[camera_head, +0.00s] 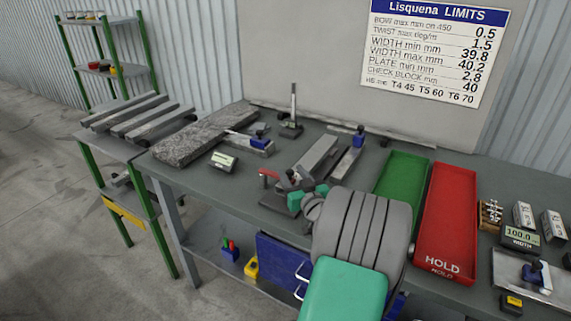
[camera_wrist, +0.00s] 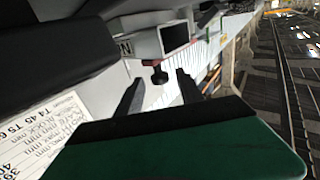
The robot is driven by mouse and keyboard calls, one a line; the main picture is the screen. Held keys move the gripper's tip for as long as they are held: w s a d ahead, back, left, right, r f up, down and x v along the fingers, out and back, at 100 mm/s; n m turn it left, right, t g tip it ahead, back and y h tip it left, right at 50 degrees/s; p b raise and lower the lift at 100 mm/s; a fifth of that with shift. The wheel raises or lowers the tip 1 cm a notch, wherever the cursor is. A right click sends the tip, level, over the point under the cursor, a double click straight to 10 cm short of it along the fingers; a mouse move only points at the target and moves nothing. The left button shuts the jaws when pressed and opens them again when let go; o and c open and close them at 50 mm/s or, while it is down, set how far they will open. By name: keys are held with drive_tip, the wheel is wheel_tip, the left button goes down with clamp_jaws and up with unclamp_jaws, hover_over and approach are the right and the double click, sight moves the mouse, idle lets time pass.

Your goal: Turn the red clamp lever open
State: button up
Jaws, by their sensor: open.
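The red clamp lever (camera_head: 268,173) stands out as a small red bar at the left front of a dark fixture (camera_head: 280,203) on the bench. A pale bar (camera_head: 317,153) lies just behind my gripper; whether it sits in the fixture is unclear. My gripper (camera_head: 291,181) is close to the right of the lever and partly hides the fixture. In the wrist view my gripper (camera_wrist: 157,86) is open, its two dark fingers apart. A dark knob (camera_wrist: 160,76) on a pale boxy device shows beyond the fingertips. I cannot make out the red lever in the wrist view.
Behind are a stand with an upright post (camera_head: 292,110) and a blue-topped gauge (camera_head: 352,155). Green (camera_head: 402,175) and red (camera_head: 447,215) trays stand right. The bench front, left of the lever, is clear.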

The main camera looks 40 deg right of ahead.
sight(288, 170)
drive_tip(key=x, duration=0.4)
drive_tip(key=shift+w+p, duration=0.25)
drive_tip(key=shift+p, duration=0.1)
clamp_jaws()
idle(1.0)
